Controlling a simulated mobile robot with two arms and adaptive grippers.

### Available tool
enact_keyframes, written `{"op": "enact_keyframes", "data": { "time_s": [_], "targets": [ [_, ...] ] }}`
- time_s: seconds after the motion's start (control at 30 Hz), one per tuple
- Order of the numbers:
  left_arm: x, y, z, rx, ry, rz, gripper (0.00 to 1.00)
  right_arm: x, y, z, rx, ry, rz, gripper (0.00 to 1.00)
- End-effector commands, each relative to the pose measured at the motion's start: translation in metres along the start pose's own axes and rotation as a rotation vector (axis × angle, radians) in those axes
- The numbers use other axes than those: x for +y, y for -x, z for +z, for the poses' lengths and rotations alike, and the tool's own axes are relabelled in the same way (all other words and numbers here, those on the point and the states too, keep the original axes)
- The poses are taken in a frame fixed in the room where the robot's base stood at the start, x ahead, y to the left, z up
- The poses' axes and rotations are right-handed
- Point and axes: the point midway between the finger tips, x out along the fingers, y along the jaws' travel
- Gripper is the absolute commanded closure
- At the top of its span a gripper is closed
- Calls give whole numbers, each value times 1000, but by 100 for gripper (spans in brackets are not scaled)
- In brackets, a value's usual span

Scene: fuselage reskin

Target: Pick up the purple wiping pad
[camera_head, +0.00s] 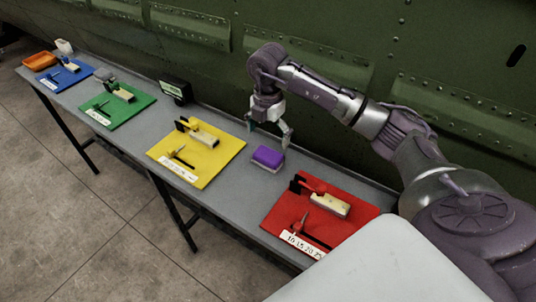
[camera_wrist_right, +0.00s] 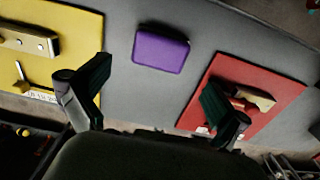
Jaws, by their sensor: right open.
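The purple wiping pad (camera_head: 267,157) lies on the grey table between the yellow mat and the red mat. It has a purple top and a lighter base. It also shows in the right wrist view (camera_wrist_right: 160,50), beyond the fingertips and between them from side to side. My right gripper (camera_head: 270,134) is open and empty, above the table close to the pad. Its two spread fingers also show in the right wrist view (camera_wrist_right: 152,92). The gripper is apart from the pad in the wrist view. My left gripper is not in view.
The yellow mat (camera_head: 229,152) and red mat (camera_head: 273,215) carry tools and blocks on either side of the pad. Green (camera_head: 140,107) and blue (camera_head: 77,77) mats, an orange tray (camera_head: 40,61) and a black box (camera_head: 175,91) stand farther left. The green fuselage wall (camera_head: 330,40) rises behind the table.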

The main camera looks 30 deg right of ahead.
Motion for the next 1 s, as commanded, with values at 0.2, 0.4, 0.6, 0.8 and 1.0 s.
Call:
{"op": "enact_keyframes", "data": {
  "time_s": [0.2,0.4,0.6,0.8,1.0],
  "targets": [
    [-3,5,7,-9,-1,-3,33,0,-26,0,1,0,-1,0],
    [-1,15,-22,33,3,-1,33,-2,-43,-2,3,0,-4,0],
    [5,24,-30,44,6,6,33,-2,-72,-2,3,0,-2,0],
    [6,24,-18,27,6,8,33,-1,-81,-1,0,1,1,0],
    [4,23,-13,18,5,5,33,-1,-80,-1,0,0,1,13]
  ]
}}
